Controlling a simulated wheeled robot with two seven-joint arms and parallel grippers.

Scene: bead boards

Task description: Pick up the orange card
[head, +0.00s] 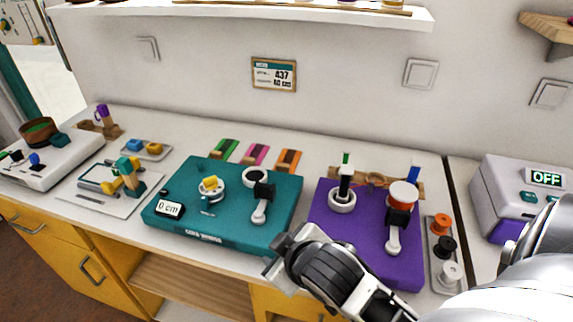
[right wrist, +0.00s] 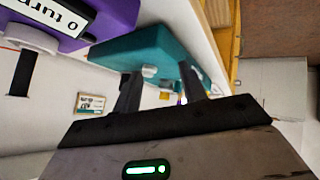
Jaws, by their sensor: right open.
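I cannot make out the orange card there. My left gripper is out of view.
The purple board (head: 320,225) with a spool and crank stands right of the teal board. A spool tray (head: 433,265) and a grey box reading OFF (head: 509,193) are further right. A white mat (head: 90,203) lies left. A wall shelf (head: 250,16) hangs above.

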